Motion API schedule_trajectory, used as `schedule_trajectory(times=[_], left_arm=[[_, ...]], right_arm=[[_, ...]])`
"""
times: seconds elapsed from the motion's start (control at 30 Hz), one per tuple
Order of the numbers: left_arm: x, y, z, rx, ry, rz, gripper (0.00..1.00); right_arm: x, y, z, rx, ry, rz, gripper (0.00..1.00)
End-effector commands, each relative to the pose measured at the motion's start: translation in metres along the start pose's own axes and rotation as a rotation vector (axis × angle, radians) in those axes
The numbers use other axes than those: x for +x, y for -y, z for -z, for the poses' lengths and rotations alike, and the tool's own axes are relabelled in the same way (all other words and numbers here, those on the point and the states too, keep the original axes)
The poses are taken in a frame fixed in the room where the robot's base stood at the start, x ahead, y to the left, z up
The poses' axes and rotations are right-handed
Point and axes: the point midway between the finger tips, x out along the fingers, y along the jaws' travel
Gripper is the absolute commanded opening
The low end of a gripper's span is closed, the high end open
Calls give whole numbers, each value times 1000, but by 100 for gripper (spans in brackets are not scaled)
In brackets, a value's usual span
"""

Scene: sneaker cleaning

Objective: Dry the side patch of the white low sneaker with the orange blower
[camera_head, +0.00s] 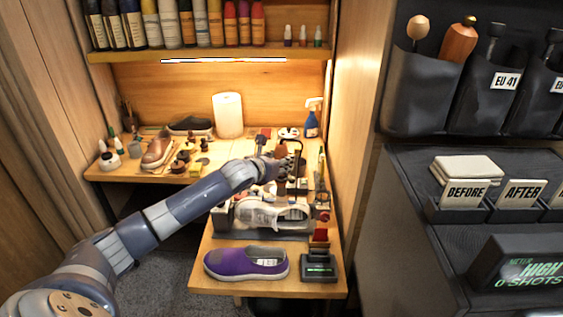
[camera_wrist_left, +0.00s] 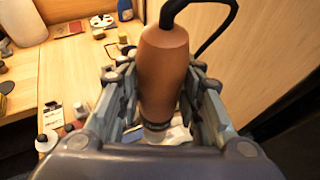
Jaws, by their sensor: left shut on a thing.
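The orange blower (camera_wrist_left: 164,75) fills the middle of the left wrist view, its black cable curving from its top. My left gripper (camera_wrist_left: 157,78) is shut around it, a finger on each side. In the head view my left gripper (camera_head: 272,165) is above and behind the white low sneaker (camera_head: 262,214), which lies in a grey holder on the bench. The blower (camera_head: 281,150) shows only as a small brown shape there. Its lower end points down in the wrist view, with a pale surface partly hidden below. The side patch cannot be made out. My right gripper is not in view.
A purple shoe (camera_head: 245,263) and a small device with a green display (camera_head: 318,268) stand at the front of the bench (camera_head: 225,288). A paper roll (camera_head: 228,114), a blue spray bottle (camera_head: 312,120) and a brown shoe (camera_head: 158,152) are behind. A wooden wall (camera_head: 357,120) bounds the right.

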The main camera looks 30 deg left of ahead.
Motion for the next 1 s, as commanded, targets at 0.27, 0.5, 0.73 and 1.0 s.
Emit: schedule_trajectory(times=[0.27, 0.5, 0.73, 1.0], left_arm=[[2, 0, 4, 1, 4, 1, 0], [3, 1, 4, 0, 3, 1, 0], [6, 8, 2, -2, 3, 1, 0], [10, 17, 0, -1, 3, 1, 0]], right_arm=[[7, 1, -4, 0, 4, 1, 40], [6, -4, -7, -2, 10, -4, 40], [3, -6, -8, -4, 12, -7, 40], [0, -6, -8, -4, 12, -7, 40]])
